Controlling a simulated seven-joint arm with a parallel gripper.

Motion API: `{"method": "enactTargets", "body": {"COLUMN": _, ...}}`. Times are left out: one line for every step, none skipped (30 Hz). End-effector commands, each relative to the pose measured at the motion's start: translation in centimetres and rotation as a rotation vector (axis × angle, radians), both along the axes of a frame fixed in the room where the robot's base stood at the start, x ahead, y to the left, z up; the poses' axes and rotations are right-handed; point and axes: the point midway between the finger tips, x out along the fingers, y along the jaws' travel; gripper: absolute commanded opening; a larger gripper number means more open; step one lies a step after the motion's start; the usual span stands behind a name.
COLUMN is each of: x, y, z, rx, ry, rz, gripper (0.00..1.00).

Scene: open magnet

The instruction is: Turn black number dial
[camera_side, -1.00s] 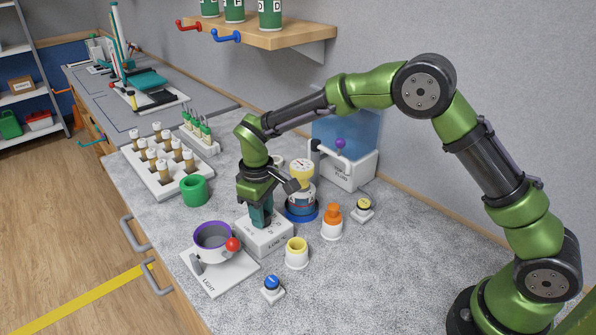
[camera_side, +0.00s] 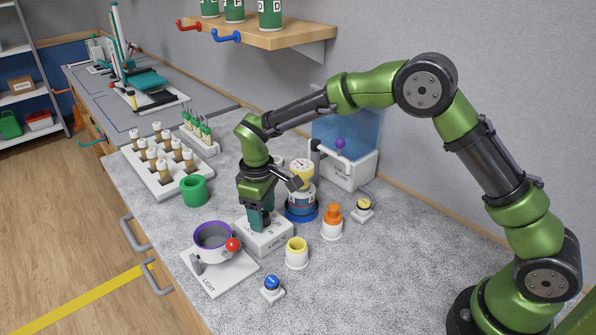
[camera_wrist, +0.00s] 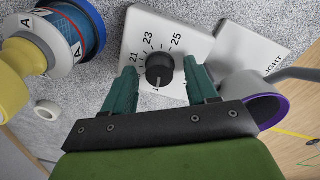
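The black number dial (camera_wrist: 159,68) is a round knob on the top of a white box (camera_wrist: 135,38), with printed numbers such as 21, 23 and 25 around it. In the wrist view my gripper (camera_wrist: 160,72) is open, with one teal finger on each side of the dial. A gap shows between the dial and each finger, so they look apart. In the side view my gripper (camera_side: 261,217) points down over the white box (camera_side: 268,238). There the fingers hide the dial.
A white device marked LIGHT with a purple-rimmed cup (camera_side: 212,238) and red ball stands left of the box. A blue-based jar (camera_side: 301,208) stands behind right. A yellow-topped cup (camera_side: 297,252), an orange-topped piece (camera_side: 332,220) and a blue button (camera_side: 272,284) are nearby. The front-right counter is clear.

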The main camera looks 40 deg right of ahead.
Motion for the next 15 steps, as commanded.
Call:
{"method": "enactTargets", "body": {"x": 0.0, "y": 0.0, "z": 0.0, "rx": 0.000, "ry": 0.000, "rz": 0.000, "gripper": 0.57}}
{"method": "enactTargets", "body": {"x": 0.0, "y": 0.0, "z": 0.0, "rx": 0.000, "ry": 0.000, "rz": 0.000, "gripper": 0.57}}
{"method": "enactTargets", "body": {"x": 0.0, "y": 0.0, "z": -0.1, "rx": 0.000, "ry": 0.000, "rz": 0.000, "gripper": 0.57}}
{"method": "enactTargets", "body": {"x": 0.0, "y": 0.0, "z": -0.1, "rx": 0.000, "ry": 0.000, "rz": 0.000, "gripper": 0.57}}
{"method": "enactTargets", "body": {"x": 0.0, "y": 0.0, "z": -0.1, "rx": 0.000, "ry": 0.000, "rz": 0.000, "gripper": 0.57}}
{"method": "enactTargets", "body": {"x": 0.0, "y": 0.0, "z": 0.0, "rx": 0.000, "ry": 0.000, "rz": 0.000, "gripper": 0.57}}
{"method": "enactTargets", "body": {"x": 0.0, "y": 0.0, "z": 0.0, "rx": 0.000, "ry": 0.000, "rz": 0.000, "gripper": 0.57}}
{"method": "enactTargets", "body": {"x": 0.0, "y": 0.0, "z": 0.1, "rx": 0.001, "ry": -0.001, "rz": -0.001, "gripper": 0.57}}
{"method": "enactTargets", "body": {"x": 0.0, "y": 0.0, "z": 0.4, "rx": 0.001, "ry": -0.002, "rz": -0.001, "gripper": 0.57}}
{"method": "enactTargets", "body": {"x": 0.1, "y": 0.0, "z": 0.7, "rx": 0.000, "ry": -0.002, "rz": -0.001, "gripper": 0.57}}
{"method": "enactTargets", "body": {"x": 0.1, "y": 0.1, "z": 1.0, "rx": 0.000, "ry": -0.002, "rz": -0.001, "gripper": 0.57}}
{"method": "enactTargets", "body": {"x": 0.1, "y": 0.1, "z": 1.6, "rx": 0.001, "ry": -0.003, "rz": 0.000, "gripper": 0.57}}
{"method": "enactTargets", "body": {"x": 0.0, "y": 0.1, "z": 2.1, "rx": 0.001, "ry": -0.003, "rz": 0.000, "gripper": 0.57}}
{"method": "enactTargets", "body": {"x": 0.0, "y": 0.1, "z": 2.8, "rx": 0.000, "ry": -0.004, "rz": 0.000, "gripper": 0.57}}
{"method": "enactTargets", "body": {"x": 0.0, "y": 0.1, "z": 3.6, "rx": 0.002, "ry": -0.005, "rz": -0.001, "gripper": 0.57}}
